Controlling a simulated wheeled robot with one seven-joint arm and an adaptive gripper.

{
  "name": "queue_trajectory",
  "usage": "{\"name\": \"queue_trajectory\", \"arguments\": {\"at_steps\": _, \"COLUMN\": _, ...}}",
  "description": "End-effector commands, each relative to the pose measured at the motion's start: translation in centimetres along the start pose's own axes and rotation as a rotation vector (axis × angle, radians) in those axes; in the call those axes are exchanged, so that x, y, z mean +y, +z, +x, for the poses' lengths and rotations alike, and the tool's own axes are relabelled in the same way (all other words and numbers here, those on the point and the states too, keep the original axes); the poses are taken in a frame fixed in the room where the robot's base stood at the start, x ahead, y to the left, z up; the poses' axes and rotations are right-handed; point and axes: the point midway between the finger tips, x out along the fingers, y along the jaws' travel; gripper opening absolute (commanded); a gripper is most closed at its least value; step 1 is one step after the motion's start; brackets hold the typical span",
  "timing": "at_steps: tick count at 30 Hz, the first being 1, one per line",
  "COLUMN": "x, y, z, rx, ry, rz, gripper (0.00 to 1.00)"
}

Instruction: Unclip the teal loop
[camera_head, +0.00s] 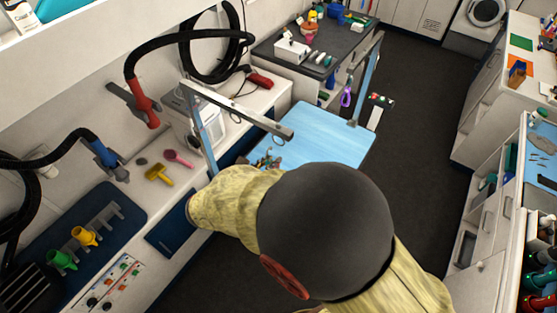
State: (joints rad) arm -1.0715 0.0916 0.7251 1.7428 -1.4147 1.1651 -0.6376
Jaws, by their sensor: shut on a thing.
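I cannot make out the teal loop; my arm covers much of the blue grooming table (320,140). My gripper (266,161) shows small and partly hidden behind my arm, over the left part of the table. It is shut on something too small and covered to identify. A metal grooming arm (235,108) reaches over the table from a post at its left. A second post (366,85) stands at the far right corner, with a purple loop (347,96) hanging near it.
A counter at left holds a yellow brush (158,173), a pink brush (179,158) and dryer nozzles (85,236). A dark worktop (285,66) with bottles stands behind the table. Dark floor (415,130) is open at right, before white cabinets (485,110).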

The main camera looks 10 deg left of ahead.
Motion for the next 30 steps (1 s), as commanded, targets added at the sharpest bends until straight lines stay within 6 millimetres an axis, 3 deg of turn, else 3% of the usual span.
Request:
{"name": "queue_trajectory", "arguments": {"at_steps": 11, "x": 0.0, "y": 0.0, "z": -0.2, "rx": 0.0, "ry": 0.0, "rz": 0.0, "gripper": 0.0}}
{"name": "queue_trajectory", "arguments": {"at_steps": 30, "x": 0.0, "y": -0.7, "z": -4.1, "rx": 0.0, "ry": 0.0, "rz": 0.0, "gripper": 0.0}}
